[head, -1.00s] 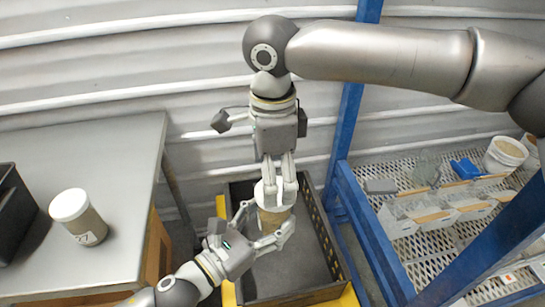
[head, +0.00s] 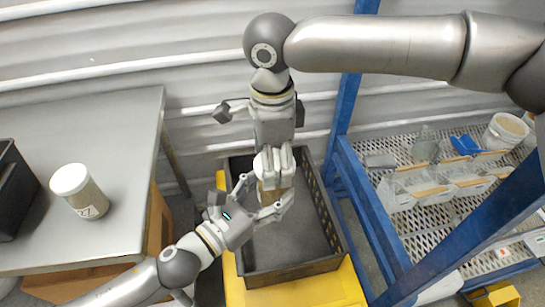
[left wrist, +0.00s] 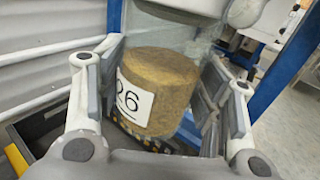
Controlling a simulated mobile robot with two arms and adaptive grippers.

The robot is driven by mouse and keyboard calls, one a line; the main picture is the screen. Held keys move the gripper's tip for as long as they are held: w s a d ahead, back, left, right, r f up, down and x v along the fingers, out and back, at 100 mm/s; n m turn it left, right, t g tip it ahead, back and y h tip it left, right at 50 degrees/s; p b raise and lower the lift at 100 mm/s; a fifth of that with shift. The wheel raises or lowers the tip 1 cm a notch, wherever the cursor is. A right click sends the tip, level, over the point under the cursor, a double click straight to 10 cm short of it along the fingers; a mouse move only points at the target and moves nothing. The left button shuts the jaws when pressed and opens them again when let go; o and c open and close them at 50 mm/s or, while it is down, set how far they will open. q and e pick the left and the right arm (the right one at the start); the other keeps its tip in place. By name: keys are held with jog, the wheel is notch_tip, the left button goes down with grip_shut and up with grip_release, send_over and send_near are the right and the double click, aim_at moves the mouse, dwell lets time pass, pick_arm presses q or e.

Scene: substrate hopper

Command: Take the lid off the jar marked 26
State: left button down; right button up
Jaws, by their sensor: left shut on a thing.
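The jar marked 26 (left wrist: 158,88) is clear, with brown contents and a white label, and stands nearly upright in the left wrist view. My left gripper (head: 262,202) is shut on its body, with one finger on each side, above the dark crate. In the head view a small brown strip of the jar (head: 268,196) shows between the grippers. My right gripper (head: 274,168) comes down from above, with its fingers at the jar's top. Those fingers mostly hide the lid, and I cannot tell how firmly they close on it.
A dark crate (head: 325,225) on a yellow base is below the grippers. Another white-lidded jar (head: 80,192) stands on the grey table (head: 125,130), beside a black bin (head: 12,190). A blue-framed mesh shelf (head: 425,235) with bins and a white bucket is at right.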

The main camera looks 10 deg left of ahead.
pick_arm(q)
jog(key=shift+s+d+r, duration=0.15)
jog(key=shift+d+r, duration=0.05)
jog(key=shift+r, duration=0.05)
pick_arm(e)
jog(key=n, duration=0.6)
jog(key=shift+n, duration=0.4)
jog(key=n, duration=0.4)
jog(key=shift+n, duration=0.3)
jog(key=n, duration=0.2)
jog(key=shift+d+n, duration=0.1)
jog(key=shift+n, duration=0.3)
jog(key=n, duration=0.6)
jog(key=shift+d+r, duration=0.1)
pick_arm(q)
jog(key=shift+s, duration=0.1)
pick_arm(e)
jog(key=n, duration=0.7)
jog(key=shift+w, duration=0.1)
jog(key=n, duration=1.3)
jog(key=shift+w+n, duration=0.15)
jog(key=shift+n, duration=0.25)
jog(key=n, duration=0.6)
jog(key=shift+w, duration=0.1)
jog(key=n, duration=0.6)
jog(key=shift+r+n, duration=0.1)
jog(key=shift+n, duration=0.3)
jog(key=shift+r, duration=0.15)
